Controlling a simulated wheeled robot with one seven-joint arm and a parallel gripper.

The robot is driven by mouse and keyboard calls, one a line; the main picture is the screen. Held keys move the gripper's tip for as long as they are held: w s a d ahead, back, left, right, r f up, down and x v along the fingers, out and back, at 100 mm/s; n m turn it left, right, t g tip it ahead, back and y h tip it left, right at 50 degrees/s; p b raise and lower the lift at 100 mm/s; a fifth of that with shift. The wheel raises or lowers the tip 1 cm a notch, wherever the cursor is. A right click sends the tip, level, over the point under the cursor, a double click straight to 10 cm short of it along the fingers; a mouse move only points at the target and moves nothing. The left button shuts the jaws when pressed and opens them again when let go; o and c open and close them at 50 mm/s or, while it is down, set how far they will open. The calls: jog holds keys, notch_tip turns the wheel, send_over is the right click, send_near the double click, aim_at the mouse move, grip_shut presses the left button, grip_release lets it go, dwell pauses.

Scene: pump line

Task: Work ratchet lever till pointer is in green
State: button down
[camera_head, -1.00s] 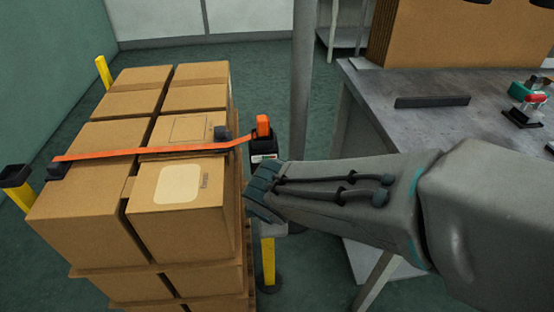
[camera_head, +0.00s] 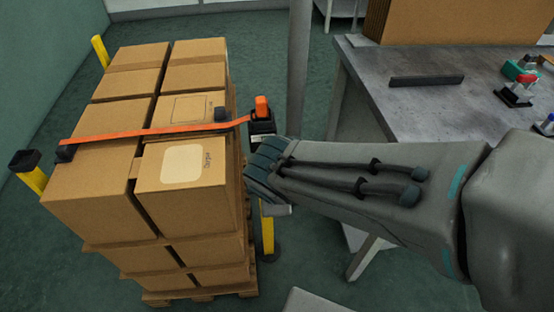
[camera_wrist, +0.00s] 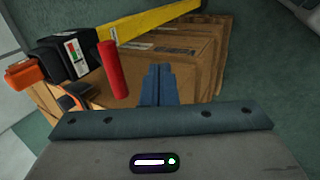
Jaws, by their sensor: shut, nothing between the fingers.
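The black ratchet unit (camera_head: 262,129) with an orange block (camera_head: 261,106) on top stands at the right side of the strapped boxes. In the wrist view the unit (camera_wrist: 62,57) carries a small scale (camera_wrist: 82,59) with red and green marks; the pointer is too small to read. A red cylindrical grip (camera_wrist: 112,70), apparently the lever's handle, stands left of my fingers. My gripper (camera_wrist: 158,72) is shut and empty, with a visible gap to the red grip. In the head view my wrist hides the fingers and the red grip.
An orange strap (camera_head: 150,134) runs across the stacked cartons (camera_head: 95,190). Yellow posts stand at the left (camera_head: 33,180) and below the unit (camera_head: 267,235). A grey workbench (camera_head: 375,75) with small items is at the right. A pale upright pole (camera_head: 298,70) stands behind.

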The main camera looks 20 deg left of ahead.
jog(key=p+v, duration=0.2)
jog(key=v, duration=0.5)
jog(key=shift+s+d, duration=0.15)
jog(key=shift+s, duration=0.3)
jog(key=shift+r, duration=0.15)
